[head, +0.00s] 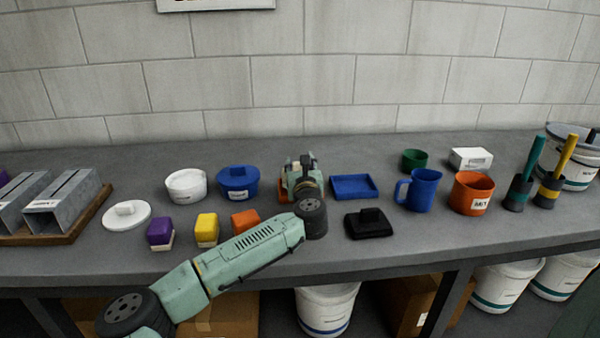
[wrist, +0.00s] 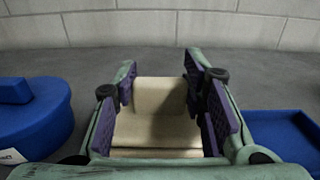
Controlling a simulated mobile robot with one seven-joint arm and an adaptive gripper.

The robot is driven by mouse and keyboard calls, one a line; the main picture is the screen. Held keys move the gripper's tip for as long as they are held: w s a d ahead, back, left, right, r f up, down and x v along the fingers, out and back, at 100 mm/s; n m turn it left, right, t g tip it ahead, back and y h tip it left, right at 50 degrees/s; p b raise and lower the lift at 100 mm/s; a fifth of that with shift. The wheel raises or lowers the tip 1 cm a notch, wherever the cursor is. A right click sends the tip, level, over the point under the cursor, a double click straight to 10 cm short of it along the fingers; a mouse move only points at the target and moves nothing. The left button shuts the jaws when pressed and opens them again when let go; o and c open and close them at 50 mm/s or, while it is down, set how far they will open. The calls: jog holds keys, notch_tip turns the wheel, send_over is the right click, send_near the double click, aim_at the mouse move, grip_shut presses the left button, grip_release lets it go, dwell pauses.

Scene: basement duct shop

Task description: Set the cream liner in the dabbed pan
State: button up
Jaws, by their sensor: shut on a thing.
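My gripper (head: 301,168) is above the middle of the bench, toward its back. In the wrist view my gripper (wrist: 160,95) is shut on the cream liner (wrist: 155,128), a pale curved piece between the two purple-padded fingers. The liner is mostly hidden by the gripper in the head view. A shallow blue tray (head: 355,187) lies just right of my gripper; its edge also shows at the right of the wrist view (wrist: 278,135). An orange thing (head: 283,191) shows partly behind my gripper. I cannot make out a dab on any pan.
A blue lidded pot (head: 238,182) and a white round tub (head: 186,185) stand left of my gripper. Purple (head: 160,230), yellow (head: 206,227) and orange blocks line the front.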

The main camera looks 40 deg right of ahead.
jog(key=shift+f, duration=1.6)
jog(key=shift+f, duration=0.15)
jog(key=o, duration=1.1)
jog(key=shift+o, duration=0.2)
